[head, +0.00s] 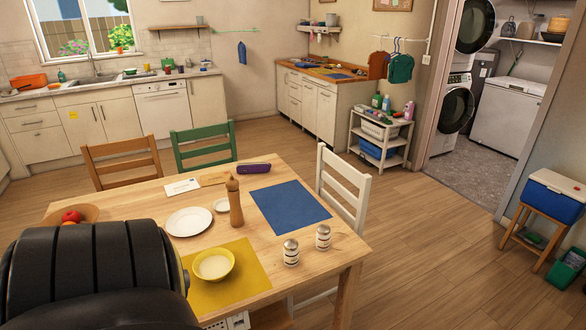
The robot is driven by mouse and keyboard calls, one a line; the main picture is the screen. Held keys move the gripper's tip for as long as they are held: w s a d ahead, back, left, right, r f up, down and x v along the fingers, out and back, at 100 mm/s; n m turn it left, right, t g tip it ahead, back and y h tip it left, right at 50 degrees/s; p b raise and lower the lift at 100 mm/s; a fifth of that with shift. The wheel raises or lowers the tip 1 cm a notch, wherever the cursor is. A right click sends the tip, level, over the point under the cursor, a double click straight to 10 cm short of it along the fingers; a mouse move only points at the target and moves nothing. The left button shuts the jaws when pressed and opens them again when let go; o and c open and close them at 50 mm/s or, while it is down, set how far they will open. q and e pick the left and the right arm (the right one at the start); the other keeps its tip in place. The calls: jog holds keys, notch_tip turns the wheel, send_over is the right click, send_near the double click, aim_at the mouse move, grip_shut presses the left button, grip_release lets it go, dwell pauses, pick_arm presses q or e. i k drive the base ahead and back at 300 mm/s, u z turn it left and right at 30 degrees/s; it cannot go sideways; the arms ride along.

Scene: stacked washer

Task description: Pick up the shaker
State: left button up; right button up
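Two small striped shakers with metal-looking tops stand upright near the right front edge of the wooden table: a nearer shaker (291,253) and a second shaker (323,238) just to its right. A tall brown wooden mill (235,204) stands upright near the table's middle. The frame does not tell which one the task means. Neither gripper is in view. A large dark rounded part, apparently of my own arm, fills the lower left and hides the table's left front.
The table (335,258) also bears a blue mat (290,206), yellow mat (200,293), yellow bowl (214,264), white plate (189,221), small saucer (221,205), and purple case (254,168). A white chair (343,185) stands at its right side. Floor is open to the right.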

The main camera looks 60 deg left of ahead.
aim_at(324, 231)
jog(key=u, duration=0.1)
jog(key=i, duration=0.85)
jog(key=u, duration=1.65)
